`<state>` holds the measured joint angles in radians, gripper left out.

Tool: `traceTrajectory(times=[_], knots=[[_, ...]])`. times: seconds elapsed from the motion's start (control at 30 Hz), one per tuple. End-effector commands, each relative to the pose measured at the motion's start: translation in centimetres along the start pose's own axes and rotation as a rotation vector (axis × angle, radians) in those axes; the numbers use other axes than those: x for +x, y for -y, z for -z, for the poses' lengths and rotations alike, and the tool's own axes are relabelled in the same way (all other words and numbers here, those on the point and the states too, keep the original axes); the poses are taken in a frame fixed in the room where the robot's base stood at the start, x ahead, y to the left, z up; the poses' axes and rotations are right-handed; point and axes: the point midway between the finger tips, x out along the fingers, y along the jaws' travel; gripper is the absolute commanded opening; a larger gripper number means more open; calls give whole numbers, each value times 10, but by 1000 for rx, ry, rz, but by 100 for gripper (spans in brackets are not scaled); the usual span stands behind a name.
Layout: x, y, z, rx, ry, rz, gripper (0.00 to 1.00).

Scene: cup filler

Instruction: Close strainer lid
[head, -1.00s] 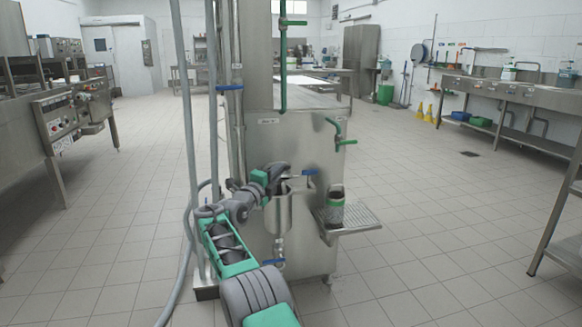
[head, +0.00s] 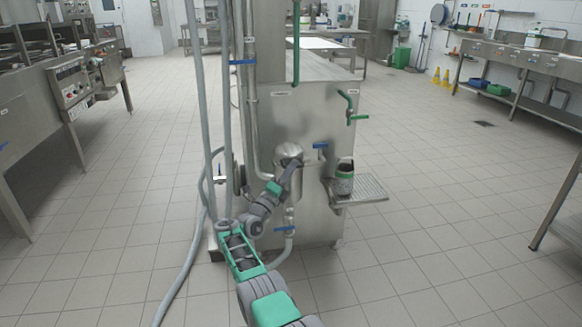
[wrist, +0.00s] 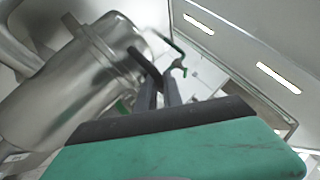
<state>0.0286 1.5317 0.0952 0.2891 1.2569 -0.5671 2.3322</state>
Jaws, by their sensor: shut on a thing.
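The steel strainer (head: 289,213) is mounted on the front face of the steel machine, and my arm crosses in front of it. Its rounded steel lid (head: 288,151) shows at the top in the head view; I cannot tell whether it is fully seated. In the wrist view the shiny steel strainer body (wrist: 70,85) lies tilted at the left, with a flange between it and the lid (wrist: 122,35). My gripper (wrist: 157,78) is at the lid's edge, its dark fingers shut on the lid. In the head view my gripper (head: 295,164) is small and its fingertips are unclear.
Grey hoses (head: 205,130) hang at the left. The tiled floor is clear at the right.

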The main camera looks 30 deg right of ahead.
Motion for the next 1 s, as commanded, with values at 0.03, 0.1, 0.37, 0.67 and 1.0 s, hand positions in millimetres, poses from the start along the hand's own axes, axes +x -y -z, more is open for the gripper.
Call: traceTrajectory(times=[0.03, 0.1, 0.37, 0.67, 1.0], knots=[[-10, -20, 7, -22, 3, -28, 0], [-11, -22, 8, -22, 3, -29, 0], [-12, -22, 7, -23, 4, -30, 0], [-10, -20, 8, -22, 1, -27, 20], [-31, -15, 6, -23, 3, -27, 20]])
